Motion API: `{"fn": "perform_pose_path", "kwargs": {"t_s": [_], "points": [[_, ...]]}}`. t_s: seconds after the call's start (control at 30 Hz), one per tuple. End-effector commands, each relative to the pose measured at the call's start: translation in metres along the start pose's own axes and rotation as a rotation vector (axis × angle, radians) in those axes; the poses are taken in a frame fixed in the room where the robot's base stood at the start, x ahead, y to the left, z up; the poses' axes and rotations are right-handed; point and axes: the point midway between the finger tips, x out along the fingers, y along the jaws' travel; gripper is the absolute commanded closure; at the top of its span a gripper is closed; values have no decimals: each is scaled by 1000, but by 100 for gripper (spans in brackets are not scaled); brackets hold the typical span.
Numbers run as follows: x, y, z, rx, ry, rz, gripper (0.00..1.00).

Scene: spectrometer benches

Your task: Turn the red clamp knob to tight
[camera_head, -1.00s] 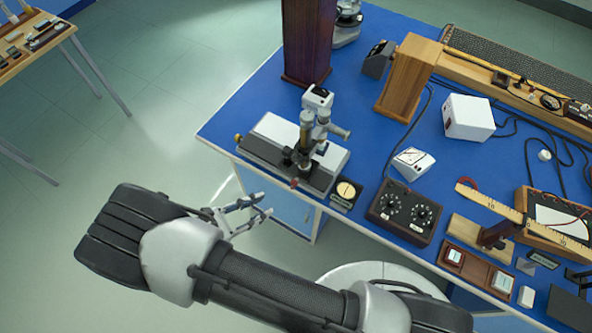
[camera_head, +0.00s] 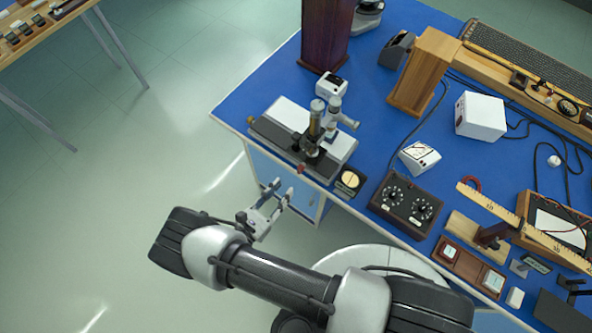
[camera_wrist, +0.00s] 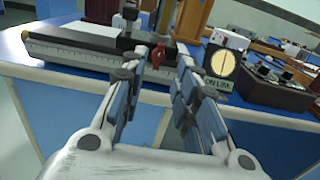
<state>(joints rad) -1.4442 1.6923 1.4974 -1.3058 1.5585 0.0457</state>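The red clamp knob (camera_head: 301,168) is small and sits on the front side of the microscope-like instrument (camera_head: 318,150), near the front edge of the blue bench. In the wrist view the red knob (camera_wrist: 157,56) shows just beyond the left fingertip, towards the gap between the fingers. My gripper (camera_head: 283,188) is open and empty, in front of the bench edge and a little short of the knob. In the wrist view my gripper (camera_wrist: 165,64) has a clear gap between its fingers.
A small box with a round cream dial (camera_head: 350,180) stands right of the knob; its label faces me in the wrist view. A dark box with two dials (camera_head: 406,202) is further right. A dark wooden column (camera_head: 325,35) stands behind. The floor left of the bench is clear.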

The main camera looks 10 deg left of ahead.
Motion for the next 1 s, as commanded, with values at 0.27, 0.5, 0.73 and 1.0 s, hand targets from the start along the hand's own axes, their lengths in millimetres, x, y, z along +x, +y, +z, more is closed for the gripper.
{"fn": "perform_pose_path", "kwargs": {"t_s": [0.27,0.5,0.73,1.0], "points": [[57,-1,0,0,1,-5,72],[79,0,0,0,1,-2,72],[82,0,0,1,0,0,72],[82,0,0,1,0,-1,84]]}}
